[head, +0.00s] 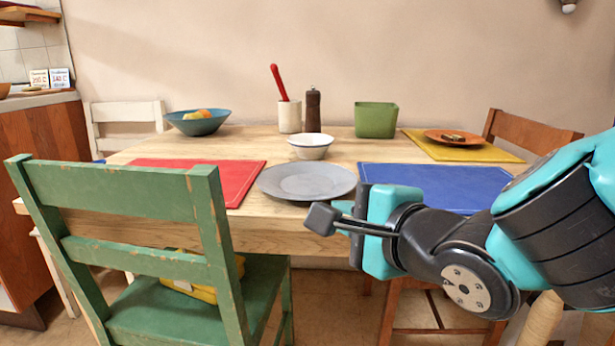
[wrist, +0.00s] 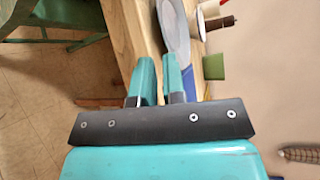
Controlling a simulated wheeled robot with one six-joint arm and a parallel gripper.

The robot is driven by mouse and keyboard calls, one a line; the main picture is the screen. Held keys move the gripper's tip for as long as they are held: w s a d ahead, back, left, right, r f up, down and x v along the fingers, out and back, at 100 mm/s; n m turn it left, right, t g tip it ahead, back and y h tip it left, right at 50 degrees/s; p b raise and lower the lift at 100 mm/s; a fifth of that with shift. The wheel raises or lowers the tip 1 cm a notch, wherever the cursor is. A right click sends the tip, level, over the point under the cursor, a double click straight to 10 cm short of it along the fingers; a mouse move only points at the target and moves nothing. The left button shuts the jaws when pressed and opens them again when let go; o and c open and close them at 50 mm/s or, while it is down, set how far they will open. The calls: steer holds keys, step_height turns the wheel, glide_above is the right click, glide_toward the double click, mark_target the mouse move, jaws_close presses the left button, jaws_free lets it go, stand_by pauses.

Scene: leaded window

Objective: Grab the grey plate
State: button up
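The grey plate (head: 306,181) lies flat on the wooden table near its front edge, between a red and a blue placemat. Part of it also shows in the wrist view (wrist: 177,32), beyond my fingers. My gripper (head: 334,212) is in front of the table edge, just below and right of the plate in the head view. In the wrist view its two teal fingers (wrist: 159,66) stand a small gap apart with nothing between them. The gripper looks apart from the plate.
A white bowl (head: 311,146) stands just behind the plate. The red placemat (head: 205,177) and blue placemat (head: 435,186) flank it. A green chair (head: 125,205) stands at the front left. A green pot (head: 376,120) and pepper mill (head: 313,110) are at the back.

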steer(key=p, duration=1.1)
glide_toward(293, 197)
steer(key=x, duration=0.4)
steer(key=p+x, duration=0.4)
steer(key=shift+w+a+r+p, duration=0.1)
steer(key=shift+w+a+p, duration=0.15)
steer(key=shift+p, duration=0.1)
steer(key=shift+w+a+f, duration=0.15)
steer(key=shift+w+f, duration=0.1)
steer(key=shift+f, duration=0.05)
steer(key=shift+c, duration=0.2)
jaws_close()
steer(key=shift+r, duration=0.1)
